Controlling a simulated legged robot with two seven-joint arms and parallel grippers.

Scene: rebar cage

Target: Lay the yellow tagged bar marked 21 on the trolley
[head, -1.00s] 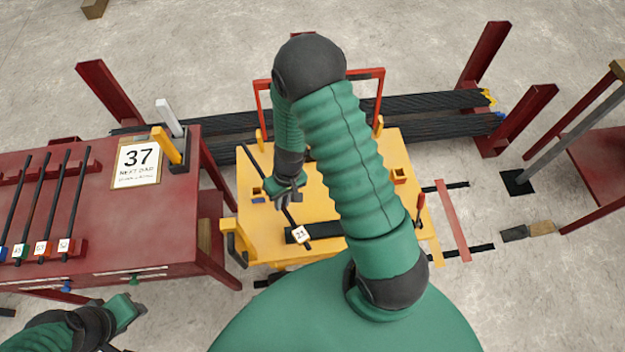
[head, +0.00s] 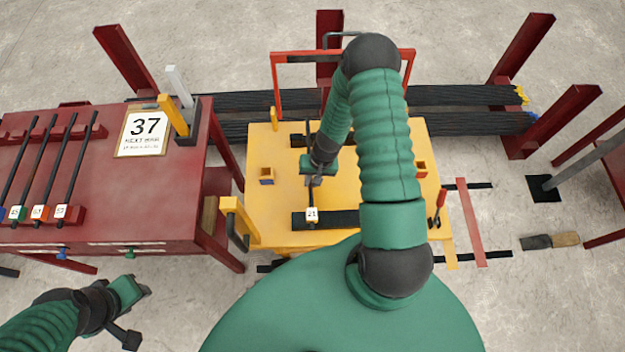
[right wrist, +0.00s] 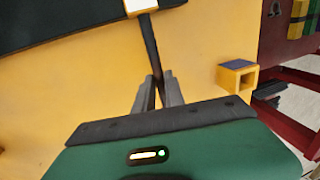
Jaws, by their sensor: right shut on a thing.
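The bar marked 21 (head: 311,199) is a thin dark rod with a white number tag (head: 312,215) at its near end. The right wrist view shows a yellow edge on the tag (right wrist: 139,5). My right gripper (head: 314,180) is shut on the bar; its fingers close around it in the right wrist view (right wrist: 158,92). The bar lies lengthwise over the yellow trolley (head: 272,205), its tagged end over a black pad (head: 342,219). I cannot tell whether it touches the pads. My left gripper (head: 132,290) is off to the left; its opening is unclear.
A red table (head: 90,190) at left holds several dark tagged bars (head: 70,165) and a sign reading 37 (head: 143,133). The trolley has a red handle frame (head: 278,90) and small yellow sockets (head: 266,175).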

